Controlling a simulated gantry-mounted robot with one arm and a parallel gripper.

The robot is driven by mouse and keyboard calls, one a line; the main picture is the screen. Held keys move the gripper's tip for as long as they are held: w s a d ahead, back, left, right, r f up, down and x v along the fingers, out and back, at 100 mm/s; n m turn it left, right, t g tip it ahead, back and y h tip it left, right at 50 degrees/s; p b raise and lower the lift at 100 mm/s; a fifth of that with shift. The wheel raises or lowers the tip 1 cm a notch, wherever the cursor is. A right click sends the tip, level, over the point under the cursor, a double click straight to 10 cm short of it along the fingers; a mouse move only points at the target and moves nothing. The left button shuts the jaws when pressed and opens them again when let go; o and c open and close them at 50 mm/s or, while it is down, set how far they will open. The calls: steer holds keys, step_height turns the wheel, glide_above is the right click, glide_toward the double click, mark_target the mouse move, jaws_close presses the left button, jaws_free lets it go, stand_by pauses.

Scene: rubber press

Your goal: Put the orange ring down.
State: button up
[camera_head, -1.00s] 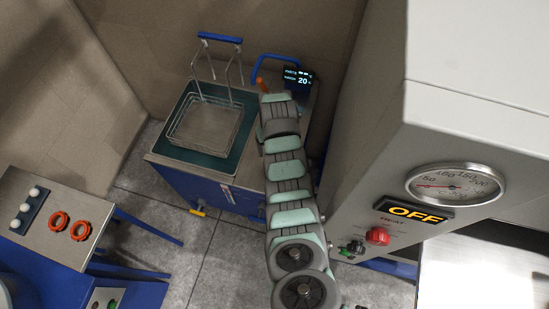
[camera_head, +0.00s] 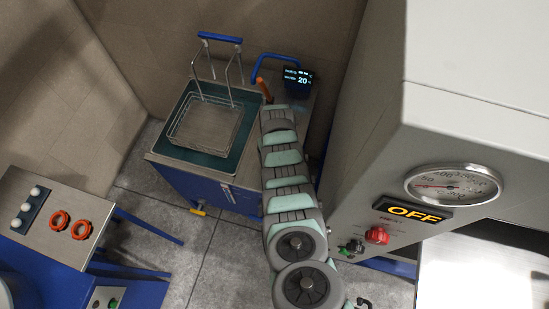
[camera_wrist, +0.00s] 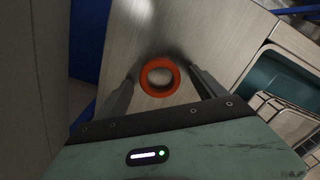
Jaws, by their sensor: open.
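In the wrist view the orange ring (camera_wrist: 144,77) shows face-on between the fingertips of my gripper (camera_wrist: 160,73), over the brushed metal top (camera_wrist: 175,18) of the blue cabinet. The fingers are open, one on each side of the ring, with narrow gaps. The ring seems to lie on the metal top, with a dark shadow around its far side.
A wire basket (camera_head: 207,126) with a blue handle sits in the teal basin (camera_head: 172,152), left of my arm. A small display (camera_head: 297,80) stands behind. A press (camera_head: 450,120) with a gauge is close on the right. Two other orange rings (camera_head: 54,227) lie on the left table.

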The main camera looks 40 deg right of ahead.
steer(key=shift+c, duration=0.3)
steer(key=c, duration=1.5)
steer(key=shift+r, duration=0.15)
